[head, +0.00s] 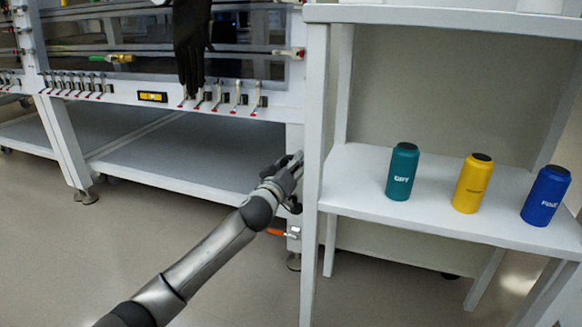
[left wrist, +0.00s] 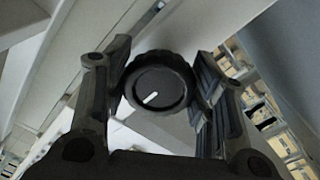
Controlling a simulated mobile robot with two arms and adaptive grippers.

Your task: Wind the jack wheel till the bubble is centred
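The jack wheel (left wrist: 160,84) is a round black knurled knob with a white mark, between the fingers of my left gripper (left wrist: 162,78) in the left wrist view. Both fingers lie against its sides with no clear gap. In the head view my left gripper (head: 293,166) is at the right-hand leg of the glovebox frame, beside the white shelf, and the wheel is hidden there. A small yellow and black level (head: 152,96) is on the frame's front rail; its bubble is too small to read. My right gripper is not in view.
A white shelf (head: 440,220) stands close right of my left gripper, carrying teal (head: 402,172), yellow (head: 472,183) and blue (head: 545,196) bottles. A black glove (head: 190,45) hangs above red-tipped levers (head: 220,97). An orange-handled valve (head: 280,233) is below my gripper. Floor is open at left.

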